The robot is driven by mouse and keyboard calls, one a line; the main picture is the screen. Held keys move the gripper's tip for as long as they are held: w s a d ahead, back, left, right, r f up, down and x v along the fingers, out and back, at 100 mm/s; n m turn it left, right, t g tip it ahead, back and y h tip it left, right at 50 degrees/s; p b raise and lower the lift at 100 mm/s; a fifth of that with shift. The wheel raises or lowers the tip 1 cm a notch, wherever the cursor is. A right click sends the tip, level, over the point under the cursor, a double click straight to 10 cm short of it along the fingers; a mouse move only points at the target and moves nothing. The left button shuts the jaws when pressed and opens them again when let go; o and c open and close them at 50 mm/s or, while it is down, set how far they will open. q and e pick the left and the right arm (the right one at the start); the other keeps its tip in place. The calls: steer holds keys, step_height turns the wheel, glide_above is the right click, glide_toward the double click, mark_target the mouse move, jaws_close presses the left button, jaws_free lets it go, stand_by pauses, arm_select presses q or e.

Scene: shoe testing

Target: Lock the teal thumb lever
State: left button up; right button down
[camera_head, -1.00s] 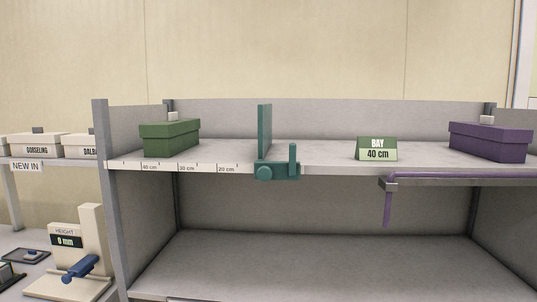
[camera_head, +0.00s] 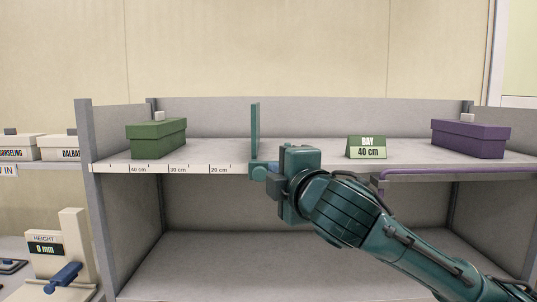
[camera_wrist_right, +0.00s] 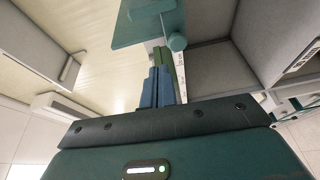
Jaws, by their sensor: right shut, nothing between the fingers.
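A thin teal upright divider (camera_head: 255,130) stands on the upper shelf, with a teal round knob (camera_head: 259,172) low at the shelf's front edge. The upright teal lever beside the knob is hidden behind my right gripper (camera_head: 276,172). That gripper is at the front of the fitting, just right of the knob; I cannot tell whether it touches it. In the right wrist view its blue fingers (camera_wrist_right: 158,88) are shut with nothing between them, pointing toward a teal plate (camera_wrist_right: 145,28) and a round teal end (camera_wrist_right: 177,42). My left gripper is out of view.
A green box (camera_head: 156,138) stands left of the divider on the shelf (camera_head: 215,158). A purple rail (camera_head: 440,171) runs along the right front edge. The lower shelf is empty.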

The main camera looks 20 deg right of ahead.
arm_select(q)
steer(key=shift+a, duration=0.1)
arm_select(e)
steer(key=shift+s+d+r, duration=0.1)
steer(key=shift+r, duration=0.45)
arm_select(q)
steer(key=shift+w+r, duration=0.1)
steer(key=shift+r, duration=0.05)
steer(key=p, duration=0.2)
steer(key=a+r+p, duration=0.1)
steer(key=p, duration=0.1)
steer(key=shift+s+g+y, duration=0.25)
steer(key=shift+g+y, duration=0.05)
arm_select(e)
steer(key=w+d, duration=0.3)
steer(key=w, duration=0.6)
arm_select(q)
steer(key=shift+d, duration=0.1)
arm_select(e)
steer(key=shift+d, duration=0.15)
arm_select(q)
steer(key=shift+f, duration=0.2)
arm_select(e)
steer(key=shift+f, duration=0.1)
